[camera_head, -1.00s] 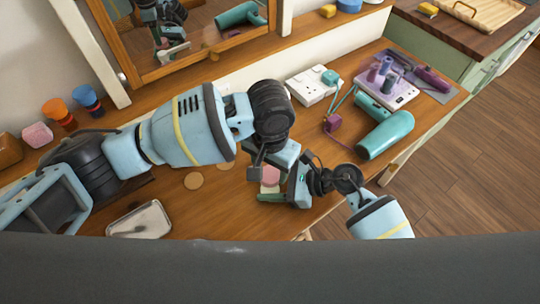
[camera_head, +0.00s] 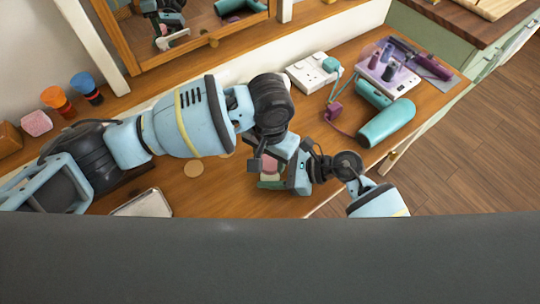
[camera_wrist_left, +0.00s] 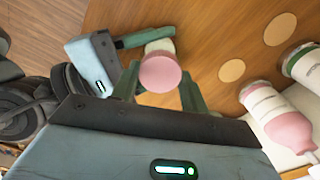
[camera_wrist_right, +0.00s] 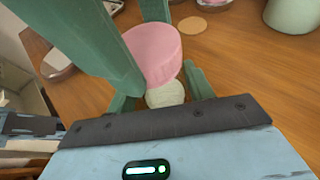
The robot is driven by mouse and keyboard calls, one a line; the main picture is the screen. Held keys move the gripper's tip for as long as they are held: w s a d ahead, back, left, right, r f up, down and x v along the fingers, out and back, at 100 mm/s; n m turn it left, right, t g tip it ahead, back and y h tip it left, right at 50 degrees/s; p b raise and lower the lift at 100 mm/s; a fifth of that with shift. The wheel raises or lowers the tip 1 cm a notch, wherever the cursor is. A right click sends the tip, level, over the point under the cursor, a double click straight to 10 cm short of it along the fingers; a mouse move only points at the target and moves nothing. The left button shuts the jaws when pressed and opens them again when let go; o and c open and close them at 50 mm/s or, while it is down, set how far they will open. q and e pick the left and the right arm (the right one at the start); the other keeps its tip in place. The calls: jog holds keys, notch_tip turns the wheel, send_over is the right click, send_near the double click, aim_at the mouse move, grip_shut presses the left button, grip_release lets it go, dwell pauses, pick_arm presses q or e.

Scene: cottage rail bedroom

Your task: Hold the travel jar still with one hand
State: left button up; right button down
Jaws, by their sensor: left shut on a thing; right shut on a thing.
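The travel jar has a pale body (camera_wrist_right: 165,95) with a round pink lid (camera_wrist_right: 152,52). In the left wrist view the lid (camera_wrist_left: 159,74) lies in front of the pale body (camera_wrist_left: 160,45). In the head view the lid (camera_head: 269,162) is small and partly covered by my arms. My left gripper (camera_head: 268,156) comes from above and is shut on the pink lid. My right gripper (camera_head: 276,182) comes from the side, low over the table, and is shut on the pale body. The fingers hide part of the jar; I cannot tell how tightly the lid sits.
Round tan discs (camera_head: 193,170) lie on the wooden table (camera_head: 235,195). A shallow tray (camera_head: 143,203) is at the front left. A teal hair dryer (camera_head: 387,124) and a white socket block (camera_head: 311,74) lie to the right.

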pick_arm(q)
jog(key=o, duration=1.2)
jog(key=shift+c, duration=0.2)
jog(key=shift+d+r, duration=0.1)
notch_tip(320, 180, up, 12)
pick_arm(e)
jog(key=c, duration=0.5)
grip_release()
jog(key=v, duration=0.6)
jog(key=shift+s+d, duration=0.1)
jog(key=shift+d, duration=0.25)
pick_arm(q)
jog(key=shift+f+b, duration=0.3)
jog(key=shift+f, duration=0.5)
pick_arm(e)
jog(key=shift+s+d+r, duration=0.1)
jog(key=shift+d+r, duration=0.2)
jog(key=shift+d, duration=0.2)
